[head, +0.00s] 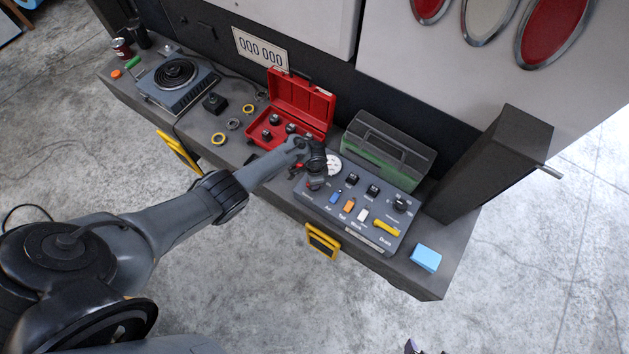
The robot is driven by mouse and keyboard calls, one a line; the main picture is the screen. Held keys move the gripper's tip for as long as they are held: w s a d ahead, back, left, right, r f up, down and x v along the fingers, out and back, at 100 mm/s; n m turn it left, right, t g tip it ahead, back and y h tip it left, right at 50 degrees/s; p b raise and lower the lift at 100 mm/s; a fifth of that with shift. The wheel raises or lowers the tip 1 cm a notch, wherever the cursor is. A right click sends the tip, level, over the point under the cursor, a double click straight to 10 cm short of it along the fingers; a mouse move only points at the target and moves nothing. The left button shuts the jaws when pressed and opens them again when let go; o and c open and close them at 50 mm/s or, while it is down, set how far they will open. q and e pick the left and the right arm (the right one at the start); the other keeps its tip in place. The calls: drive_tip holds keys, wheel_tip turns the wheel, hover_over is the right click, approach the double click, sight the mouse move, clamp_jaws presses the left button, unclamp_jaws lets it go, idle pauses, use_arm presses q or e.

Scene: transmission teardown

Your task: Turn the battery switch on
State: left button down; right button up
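The grey control panel (330,213) lies on the bench and carries several switches, knobs and a white dial (332,163). A red and dark switch (316,184) sits at the panel's left end; its label is too small to read, so I cannot confirm it is the battery switch. My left gripper (315,169) points down right at this red switch and partly covers it. I cannot tell whether its fingers touch the switch or how far they are apart. A small dark part at the bottom edge (413,346) may be my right gripper, mostly cut off.
An open red case (303,92) with dark parts stands behind my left gripper. A green and grey box (388,147) stands behind the panel. A blue block (425,258) lies at the bench's right end. A dark post (492,160) rises at the right. A hot plate (176,75) stands far left.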

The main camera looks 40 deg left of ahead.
idle(0.4)
use_arm(q)
drive_tip(key=c, duration=1.1)
unclamp_jaws()
drive_tip(key=shift+r, duration=0.1)
wheel_tip(320, 180, up, 11)
drive_tip(key=p, duration=0.5)
drive_tip(key=shift+f, duration=0.2)
